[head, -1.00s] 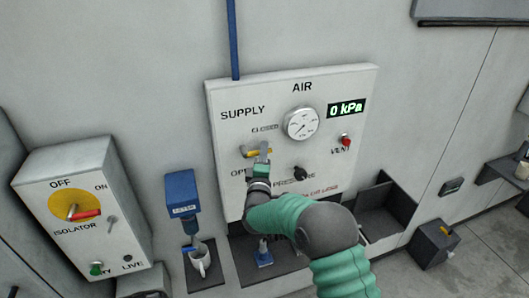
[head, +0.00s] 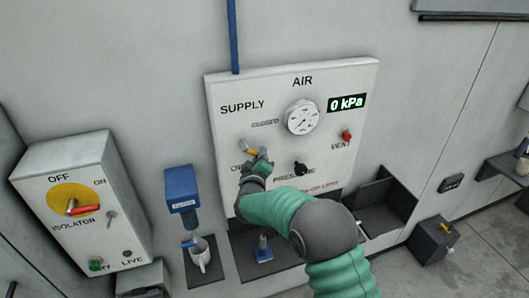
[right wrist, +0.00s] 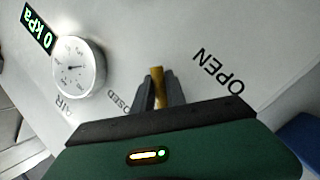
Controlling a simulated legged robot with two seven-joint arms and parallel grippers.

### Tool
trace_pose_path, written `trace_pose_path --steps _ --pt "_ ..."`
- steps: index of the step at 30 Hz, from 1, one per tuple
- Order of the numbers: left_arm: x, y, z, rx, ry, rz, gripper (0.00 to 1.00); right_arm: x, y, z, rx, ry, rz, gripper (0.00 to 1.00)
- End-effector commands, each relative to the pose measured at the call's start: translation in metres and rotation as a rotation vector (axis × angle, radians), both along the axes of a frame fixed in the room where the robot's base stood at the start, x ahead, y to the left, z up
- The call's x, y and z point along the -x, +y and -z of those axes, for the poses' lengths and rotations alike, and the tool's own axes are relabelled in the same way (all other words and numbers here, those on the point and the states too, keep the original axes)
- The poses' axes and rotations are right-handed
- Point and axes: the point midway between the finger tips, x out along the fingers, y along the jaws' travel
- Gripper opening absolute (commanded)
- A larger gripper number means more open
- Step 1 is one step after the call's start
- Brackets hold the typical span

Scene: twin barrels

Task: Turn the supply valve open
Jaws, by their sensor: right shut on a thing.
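The supply valve's yellow lever (head: 251,149) is on the white AIR panel (head: 230,95), under the SUPPLY label. In the head view it slants down to the right from its pivot. My right gripper (head: 262,154) is at the lever's lower right end. In the right wrist view the gripper (right wrist: 160,95) is shut on the yellow lever (right wrist: 158,85), with a dark finger on each side. The CLOSED and OPEN labels show beside it, partly covered in places. My left gripper is not in view.
The pressure gauge (head: 302,118) and a display (head: 346,104) reading 0 kPa are above right. A black pressure knob (head: 300,169) and a red vent button (head: 346,135) are to the right. The isolator box (head: 75,170) stands at left.

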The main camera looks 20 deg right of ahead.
Motion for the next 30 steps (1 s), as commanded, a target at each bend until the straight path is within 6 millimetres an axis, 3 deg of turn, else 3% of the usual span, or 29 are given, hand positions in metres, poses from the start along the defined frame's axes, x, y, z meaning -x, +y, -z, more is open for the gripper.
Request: trace_pose_path --steps 1,15,30 --pt "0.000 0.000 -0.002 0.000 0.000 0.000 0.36 0.000 0.008 0.000 -0.041 0.003 -0.012 0.00" --pt "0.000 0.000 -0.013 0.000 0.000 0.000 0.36 0.000 0.023 0.010 -0.489 0.013 -0.008 0.00" --pt "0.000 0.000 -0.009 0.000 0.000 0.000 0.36 -0.001 0.037 0.012 -0.857 0.015 -0.006 0.00"
